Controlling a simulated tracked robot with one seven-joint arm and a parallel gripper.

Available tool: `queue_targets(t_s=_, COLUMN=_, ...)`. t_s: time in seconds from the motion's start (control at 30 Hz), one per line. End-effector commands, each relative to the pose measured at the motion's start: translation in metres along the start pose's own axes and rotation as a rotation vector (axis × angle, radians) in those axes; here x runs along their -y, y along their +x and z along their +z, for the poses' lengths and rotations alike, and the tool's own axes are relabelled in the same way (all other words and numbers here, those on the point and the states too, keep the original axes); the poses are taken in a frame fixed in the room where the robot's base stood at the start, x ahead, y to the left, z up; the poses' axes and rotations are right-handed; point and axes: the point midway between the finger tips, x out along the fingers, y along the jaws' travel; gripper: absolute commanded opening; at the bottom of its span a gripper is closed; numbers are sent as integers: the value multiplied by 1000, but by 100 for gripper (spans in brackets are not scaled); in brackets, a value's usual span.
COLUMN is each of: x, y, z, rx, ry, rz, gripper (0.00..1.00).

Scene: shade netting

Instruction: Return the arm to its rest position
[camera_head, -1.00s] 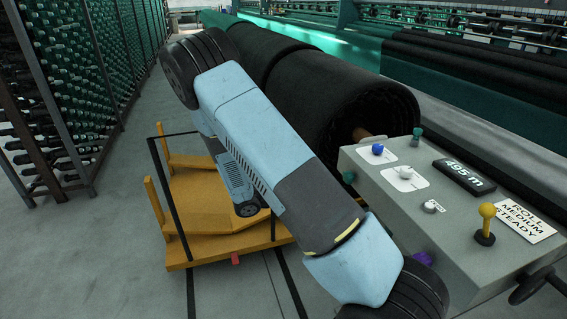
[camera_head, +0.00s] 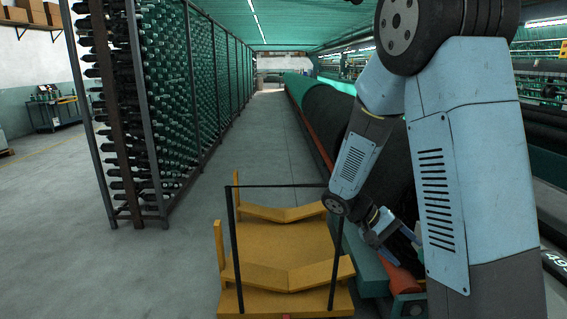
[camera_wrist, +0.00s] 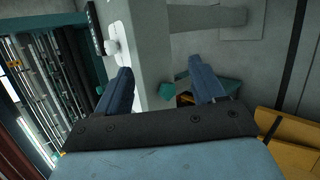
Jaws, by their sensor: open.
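My arm, light blue with dark joints, fills the right side of the head view and bends down to my gripper (camera_head: 402,243). The gripper hangs beside the right edge of the yellow cart, in front of the dark rolls. In the wrist view my gripper (camera_wrist: 160,75) shows two dark blue fingers spread apart, with nothing held between them.
The yellow cart (camera_head: 290,235) with a black frame stands on the floor near the arm. Black rolls (camera_head: 330,115) lie along the machine behind the arm. A tall rack of green bobbins (camera_head: 180,100) stands at left. The aisle floor (camera_head: 262,135) between is clear.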

Motion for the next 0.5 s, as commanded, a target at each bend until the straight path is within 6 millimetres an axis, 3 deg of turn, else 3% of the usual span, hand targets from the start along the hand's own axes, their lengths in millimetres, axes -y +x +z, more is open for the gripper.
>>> queue_targets(t_s=0.5, x=-44, y=-40, z=72, rx=-127, ry=45, rz=-425, gripper=69)
